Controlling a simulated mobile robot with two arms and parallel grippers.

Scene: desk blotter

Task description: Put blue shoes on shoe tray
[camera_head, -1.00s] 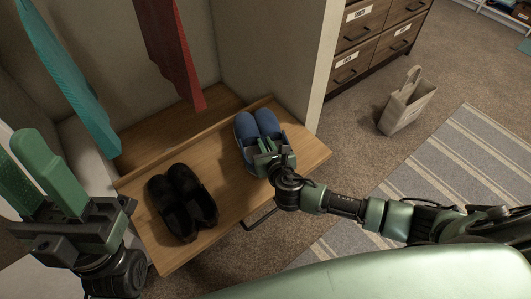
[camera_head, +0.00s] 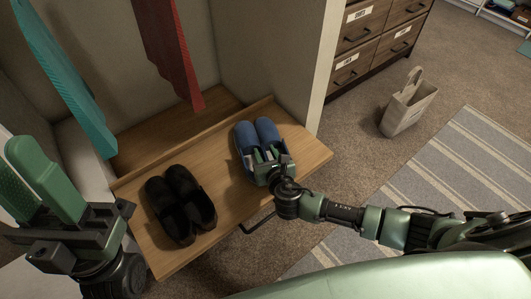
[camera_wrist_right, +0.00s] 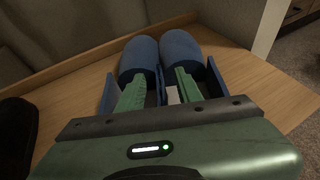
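The pair of blue shoes (camera_head: 257,136) sits side by side at the right end of a wooden surface (camera_head: 225,159), toes toward the back. It also shows in the right wrist view (camera_wrist_right: 178,50). My right gripper (camera_head: 264,157) is at their heel end. Its green fingers (camera_wrist_right: 160,92) are apart and reach into the shoe openings, with the inner shoe walls between them; I cannot tell whether they press on these. My left gripper (camera_head: 35,180) is raised at the left, empty, fingers apart. I cannot tell whether the wooden surface is the shoe tray.
Black shoes (camera_head: 181,204) stand left of the blue ones. A low wooden rail (camera_head: 200,137) runs behind. Teal (camera_head: 72,85) and red (camera_head: 172,55) hanging pieces are above. A beige bag (camera_head: 408,108), a striped rug (camera_head: 440,165) and drawers (camera_head: 375,45) are at the right.

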